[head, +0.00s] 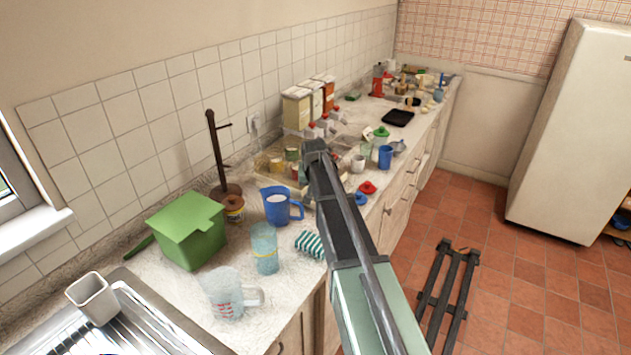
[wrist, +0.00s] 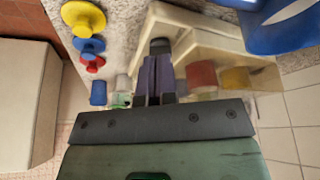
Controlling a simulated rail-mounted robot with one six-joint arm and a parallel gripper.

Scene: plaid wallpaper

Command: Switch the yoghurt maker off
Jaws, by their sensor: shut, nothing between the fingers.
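The yoghurt maker (wrist: 200,32) looks like a cream, open-topped body with a red jar and a yellow jar in it in the wrist view. In the head view, part of it (head: 266,166) shows on the counter, largely hidden behind my arm. My gripper (wrist: 157,62) is shut and empty, its fingers pointing at the maker's cream side. A small dark knob-like part (wrist: 160,45) sits right at the fingertips. I cannot tell whether they touch it, or whether the maker is on or off.
A blue jug (head: 278,205) stands close to the maker. Yellow (wrist: 83,18), blue (wrist: 88,47) and red (wrist: 92,65) lids lie beside it. A green box (head: 187,232), a clear jug (head: 224,295) and a striped cloth (head: 310,243) are nearer. Canisters (head: 297,108) stand behind.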

